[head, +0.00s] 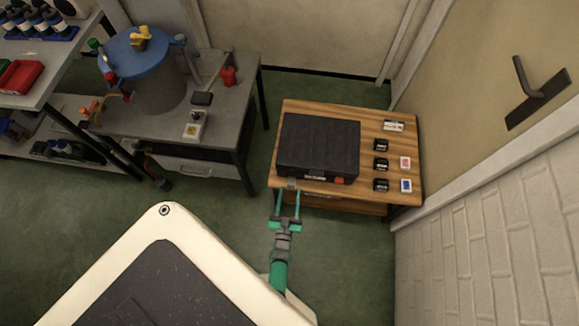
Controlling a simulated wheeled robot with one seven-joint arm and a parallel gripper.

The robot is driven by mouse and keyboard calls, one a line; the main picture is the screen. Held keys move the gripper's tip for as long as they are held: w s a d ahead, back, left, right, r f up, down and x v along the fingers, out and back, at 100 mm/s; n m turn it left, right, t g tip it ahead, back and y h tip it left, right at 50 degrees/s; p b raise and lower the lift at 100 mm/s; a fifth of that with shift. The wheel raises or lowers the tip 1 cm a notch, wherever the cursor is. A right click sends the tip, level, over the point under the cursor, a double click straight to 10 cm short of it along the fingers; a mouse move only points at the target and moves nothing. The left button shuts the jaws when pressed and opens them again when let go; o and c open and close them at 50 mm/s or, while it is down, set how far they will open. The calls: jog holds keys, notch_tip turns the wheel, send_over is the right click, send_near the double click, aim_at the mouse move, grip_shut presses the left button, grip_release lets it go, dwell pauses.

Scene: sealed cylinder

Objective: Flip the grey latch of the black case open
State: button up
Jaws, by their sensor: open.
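The black case (319,143) lies closed on a wooden table (402,132) right of the middle of the head view. A small grey latch (291,183) shows at the left part of its front edge. My gripper (287,194) is open, with its two green fingers pointing at the case's front edge. The fingertips are on either side of the grey latch in the picture. I cannot tell whether they touch it. A small orange part (339,181) sits at the right of the case's front edge.
Several small black boxes (381,164) and cards (405,162) lie right of the case. A grey workbench (222,128) with a blue-lidded cylinder (140,62) stands to the left. Green floor lies between.

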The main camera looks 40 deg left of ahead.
jog(key=v, duration=1)
jog(key=shift+s, duration=0.3)
jog(key=shift+d+f, duration=0.1)
jog(key=s+d+r+m+h, duration=0.2)
jog(key=d+r, duration=0.4)
jog(key=r, duration=0.6)
jog(key=s+d+r+m+h, duration=0.2)
jog(key=s+d+r+h, duration=0.2)
jog(key=r, duration=0.9)
jog(key=s+d+r+m+h, duration=0.2)
jog(key=d+r+h, duration=0.1)
jog(key=d+r, duration=0.6)
notch_tip(320, 180, up, 4)
jog(key=shift+s+d+f+h, duration=0.1)
jog(key=shift+s+d+h, duration=0.2)
jog(key=shift+s+h, duration=0.1)
